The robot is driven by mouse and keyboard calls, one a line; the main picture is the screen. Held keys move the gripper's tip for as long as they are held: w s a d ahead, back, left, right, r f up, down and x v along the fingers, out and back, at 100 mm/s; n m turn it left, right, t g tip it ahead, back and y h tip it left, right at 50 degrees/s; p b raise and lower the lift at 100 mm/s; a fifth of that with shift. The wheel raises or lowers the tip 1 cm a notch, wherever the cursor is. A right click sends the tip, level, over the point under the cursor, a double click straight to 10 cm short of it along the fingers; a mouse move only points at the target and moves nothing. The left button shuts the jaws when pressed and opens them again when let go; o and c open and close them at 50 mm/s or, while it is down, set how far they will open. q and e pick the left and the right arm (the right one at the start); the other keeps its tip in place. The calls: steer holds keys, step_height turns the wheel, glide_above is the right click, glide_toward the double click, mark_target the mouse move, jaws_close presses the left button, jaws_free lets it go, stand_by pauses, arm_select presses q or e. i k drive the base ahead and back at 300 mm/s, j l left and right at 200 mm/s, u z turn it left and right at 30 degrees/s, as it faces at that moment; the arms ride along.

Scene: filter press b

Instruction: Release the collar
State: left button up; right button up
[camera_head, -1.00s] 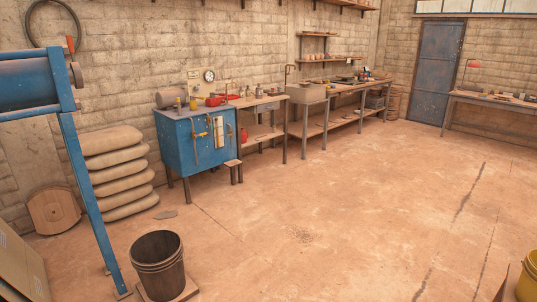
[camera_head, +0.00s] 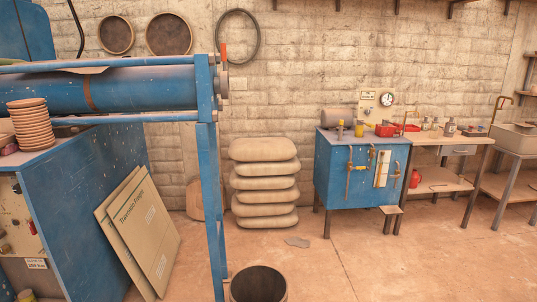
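A blue press frame (camera_head: 206,88) stands at the left, with a blue horizontal cylinder (camera_head: 150,90) between two blue rails. A rust-brown band (camera_head: 89,90) goes around the cylinder. An upright red-orange handle (camera_head: 223,52) stands at the frame's right end, near a grey round end piece (camera_head: 223,84). I cannot tell which of these parts is the collar, or whether it is locked. Neither of my grippers is in view.
A blue cabinet (camera_head: 71,200) with a control panel (camera_head: 18,225) stands below the press; a stack of round plates (camera_head: 28,125) is on it. Flat cartons (camera_head: 140,235) lean against it. A bucket (camera_head: 258,284) stands in front.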

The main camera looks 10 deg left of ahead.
mark_target(224, 78)
steer(key=i+l+u, duration=0.4)
steer(key=l, duration=0.2)
steer(key=l+u, duration=0.25)
steer(key=i+l+u, duration=0.2)
steer(key=l, duration=0.25)
steer(key=i+l+z, duration=0.1)
steer(key=i+l, duration=0.75)
steer(key=i, duration=0.25)
steer(key=i+l+z, duration=0.15)
steer(key=i+l, duration=0.25)
steer(key=i, duration=0.15)
steer(key=i+l+z, duration=0.1)
steer(key=i+l, duration=0.25)
steer(key=i, duration=0.2)
